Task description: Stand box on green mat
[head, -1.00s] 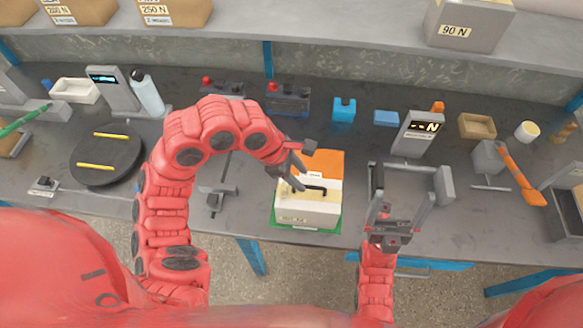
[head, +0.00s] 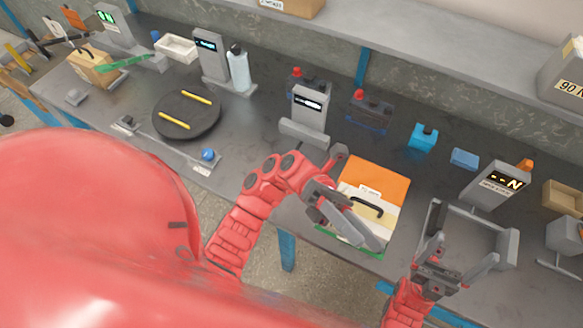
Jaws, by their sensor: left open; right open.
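The box (head: 389,213) is cream and white with a black handle on top; an orange panel (head: 378,181) adjoins its far side. The box is over the green mat (head: 373,252), whose edge shows along the front. My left gripper (head: 362,226) is open, close to the near left part of the box and hiding some of it. I cannot tell whether it touches the box.
A grey display stand (head: 309,115) is behind my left arm. A black round plate (head: 187,131) with yellow rods lies left. Blue blocks (head: 464,159) lie behind the box.

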